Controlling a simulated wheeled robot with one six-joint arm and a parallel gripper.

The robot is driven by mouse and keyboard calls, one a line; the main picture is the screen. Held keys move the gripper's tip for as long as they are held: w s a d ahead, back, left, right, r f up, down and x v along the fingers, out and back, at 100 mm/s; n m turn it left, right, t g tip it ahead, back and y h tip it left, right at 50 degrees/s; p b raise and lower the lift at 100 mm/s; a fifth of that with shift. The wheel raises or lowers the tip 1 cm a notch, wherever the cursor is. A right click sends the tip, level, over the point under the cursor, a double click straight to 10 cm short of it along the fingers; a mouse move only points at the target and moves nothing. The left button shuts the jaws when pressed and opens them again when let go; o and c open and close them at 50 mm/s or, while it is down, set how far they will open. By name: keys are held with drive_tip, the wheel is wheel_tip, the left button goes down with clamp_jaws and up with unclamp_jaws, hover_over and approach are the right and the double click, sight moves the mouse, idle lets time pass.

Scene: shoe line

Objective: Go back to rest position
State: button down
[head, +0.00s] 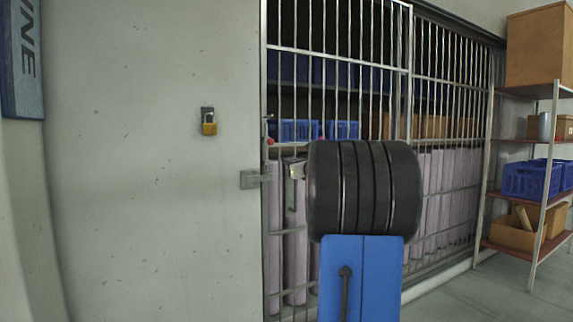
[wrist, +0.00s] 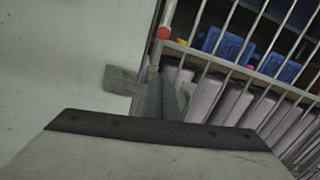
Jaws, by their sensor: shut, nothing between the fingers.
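My gripper (wrist: 166,100) shows in the wrist view as narrow grey fingers beyond a dark bar. They are shut and empty, pointing toward the barred gate's left edge. The plate also shows in the wrist view (wrist: 122,80), left of the fingers. Whether the fingers touch anything cannot be told.
A padlock (head: 209,128) with a yellow body hangs on the pale wall (head: 150,210). Blue crates (head: 298,130) and pale rolls (head: 294,235) are behind the bars. A shelf rack (head: 545,142) with boxes stands at right. Open floor (head: 480,295) shows at lower right.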

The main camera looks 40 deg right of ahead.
drive_tip(key=s+a+f+n+g+y, duration=0.1)
drive_tip(key=a+f+n+g+y, duration=0.25)
drive_tip(key=a, duration=0.75)
drive_tip(key=s+a+f+n+y, duration=0.2)
drive_tip(key=a+f+n, duration=0.2)
drive_tip(key=a+n, duration=0.5)
drive_tip(key=s+a+f+n+g+y, duration=0.1)
drive_tip(key=a+f+n+y, duration=0.2)
drive_tip(key=a, duration=1.1)
drive_tip(key=s+a+f+n+g, duration=0.5)
drive_tip(key=s+a+f+n, duration=0.45)
drive_tip(key=s+a, duration=0.3)
drive_tip(key=s+a+f+n+g+h, duration=0.1)
drive_tip(key=s+f+n+g+h, duration=0.2)
drive_tip(key=s+f+n, duration=0.9)
drive_tip(key=s+f, duration=0.3)
drive_tip(key=s, duration=0.5)
drive_tip(key=shift+a+f+g+h, duration=0.15)
drive_tip(key=shift+f+g+h, duration=0.2)
drive_tip(key=shift+f, duration=0.05)
